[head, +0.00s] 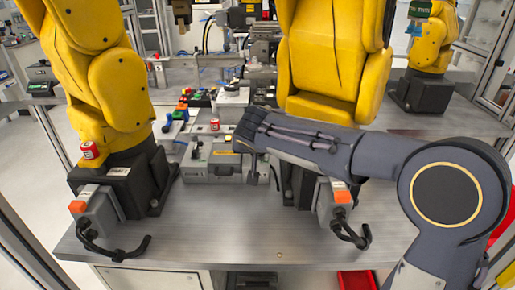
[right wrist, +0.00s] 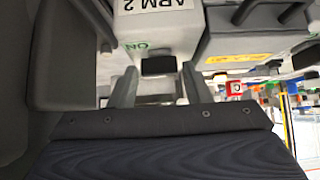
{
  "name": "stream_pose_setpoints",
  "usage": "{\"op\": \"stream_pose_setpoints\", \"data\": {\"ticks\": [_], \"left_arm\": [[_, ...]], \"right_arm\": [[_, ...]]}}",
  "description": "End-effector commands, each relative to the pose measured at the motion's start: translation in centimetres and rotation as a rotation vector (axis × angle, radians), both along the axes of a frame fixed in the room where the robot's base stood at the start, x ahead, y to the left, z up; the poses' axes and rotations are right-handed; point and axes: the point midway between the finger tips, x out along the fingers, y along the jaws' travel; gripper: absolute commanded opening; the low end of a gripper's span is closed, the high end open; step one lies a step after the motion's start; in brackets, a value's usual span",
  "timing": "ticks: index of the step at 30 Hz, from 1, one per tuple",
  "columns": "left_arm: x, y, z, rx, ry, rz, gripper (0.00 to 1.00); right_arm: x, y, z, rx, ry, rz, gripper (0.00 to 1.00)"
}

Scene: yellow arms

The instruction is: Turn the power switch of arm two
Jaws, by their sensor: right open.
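In the right wrist view a pale box (right wrist: 160,30) bears the upside-down label "ARM 2" and a green "ON" mark. A black switch (right wrist: 158,66) is on its face. My right gripper (right wrist: 159,72) is open, with one finger to each side of the switch; I cannot tell whether either finger touches it. In the head view my right arm (head: 300,145) reaches in from the right, and its fingertips are not clear. A switch box with an orange part (head: 342,197) stands just below that arm; I cannot tell for certain that it is the labelled box. My left gripper is not in view.
A yellow arm (head: 105,85) stands at the left, with another switch box (head: 98,207) beside its base. A second yellow arm (head: 335,55) stands behind my right arm. A grey case (head: 212,172) is between them. The table's front (head: 225,250) is clear.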

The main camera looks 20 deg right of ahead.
Motion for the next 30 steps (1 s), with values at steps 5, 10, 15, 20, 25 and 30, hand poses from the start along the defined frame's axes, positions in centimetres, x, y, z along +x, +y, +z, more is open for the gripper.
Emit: {"op": "stream_pose_setpoints", "data": {"ticks": [5,10,15,20,25,30], "left_arm": [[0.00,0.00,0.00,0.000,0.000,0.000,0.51],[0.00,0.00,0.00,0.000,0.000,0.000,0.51],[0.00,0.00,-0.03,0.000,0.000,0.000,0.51],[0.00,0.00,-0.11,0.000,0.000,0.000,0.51],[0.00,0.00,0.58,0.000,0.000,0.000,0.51],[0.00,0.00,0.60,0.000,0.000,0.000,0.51]], "right_arm": [[0.00,-0.01,0.01,0.000,0.000,0.000,0.42],[-0.02,-0.01,0.03,0.000,0.000,0.000,0.20],[-0.04,-0.07,0.01,0.001,0.001,0.011,0.12],[-0.04,-0.36,-0.02,0.002,0.002,0.119,0.12],[-0.02,-0.40,0.09,0.001,0.004,0.232,0.12],[-0.01,-0.32,-0.01,-0.001,0.001,0.266,0.12]]}}
